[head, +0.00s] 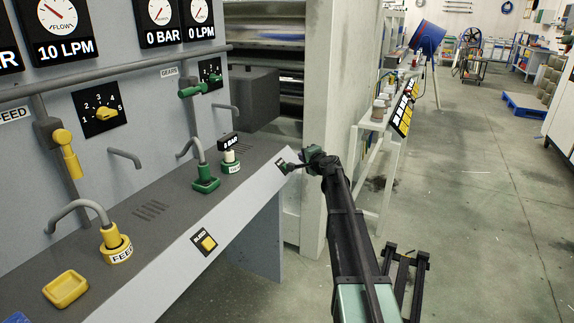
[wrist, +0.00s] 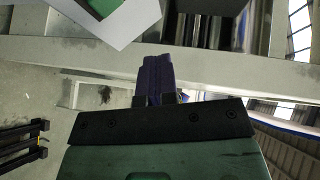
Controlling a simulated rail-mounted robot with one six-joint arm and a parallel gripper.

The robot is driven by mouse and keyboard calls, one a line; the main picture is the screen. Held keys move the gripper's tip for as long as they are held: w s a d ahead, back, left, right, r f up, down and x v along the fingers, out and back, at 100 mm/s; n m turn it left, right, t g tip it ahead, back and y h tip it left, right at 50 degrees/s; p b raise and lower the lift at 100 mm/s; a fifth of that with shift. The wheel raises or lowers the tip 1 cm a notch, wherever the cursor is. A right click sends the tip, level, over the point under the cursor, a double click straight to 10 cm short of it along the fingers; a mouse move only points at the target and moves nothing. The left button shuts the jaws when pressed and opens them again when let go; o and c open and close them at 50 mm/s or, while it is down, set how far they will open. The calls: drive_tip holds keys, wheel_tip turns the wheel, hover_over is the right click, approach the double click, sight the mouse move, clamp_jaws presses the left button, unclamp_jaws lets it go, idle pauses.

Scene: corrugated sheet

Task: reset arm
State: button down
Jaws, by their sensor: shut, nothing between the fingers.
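My arm reaches up from the bottom of the head view. My gripper (head: 288,168) points left at the right end of the grey control bench (head: 232,215), close to its white front edge. I cannot tell whether it touches the bench. In the wrist view my gripper (wrist: 155,62) shows as dark fingers held together, with nothing between them. A corner of a white panel with a green patch (wrist: 105,12) shows ahead of the fingers at the upper left.
The bench carries a green fitting (head: 206,185), a yellow feed fitting (head: 116,250), a yellow tray (head: 66,289) and a yellow button (head: 208,243). A pale pillar (head: 335,90) stands behind my gripper. The concrete floor (head: 490,220) at right is largely clear.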

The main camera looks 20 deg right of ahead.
drive_tip(key=shift+f, duration=0.1)
drive_tip(key=s+a+f+n+g+y, duration=0.1)
drive_tip(key=s+a+f+n+g, duration=0.4)
drive_tip(key=s, duration=0.3)
drive_tip(key=s+a+f+n+g+y, duration=0.2)
drive_tip(key=s+a+f+n+g, duration=0.15)
drive_tip(key=s+a, duration=0.45)
drive_tip(key=s+a+f+n+g+h, duration=0.15)
drive_tip(key=s+a, duration=0.25)
drive_tip(key=s, duration=0.5)
drive_tip(key=s+a+f+n+g+h, duration=0.1)
drive_tip(key=s+a+f+n+g, duration=0.2)
drive_tip(key=s, duration=0.6)
drive_tip(key=s+a+f+n+g+h, duration=0.1)
drive_tip(key=s+a+n+g+h, duration=0.15)
drive_tip(key=s+a, duration=0.5)
wheel_tip(320, 180, up, 19)
drive_tip(key=d+p, duration=0.1)
drive_tip(key=p, duration=1.7)
drive_tip(key=shift+y+p, duration=0.3)
drive_tip(key=shift+p, duration=0.05)
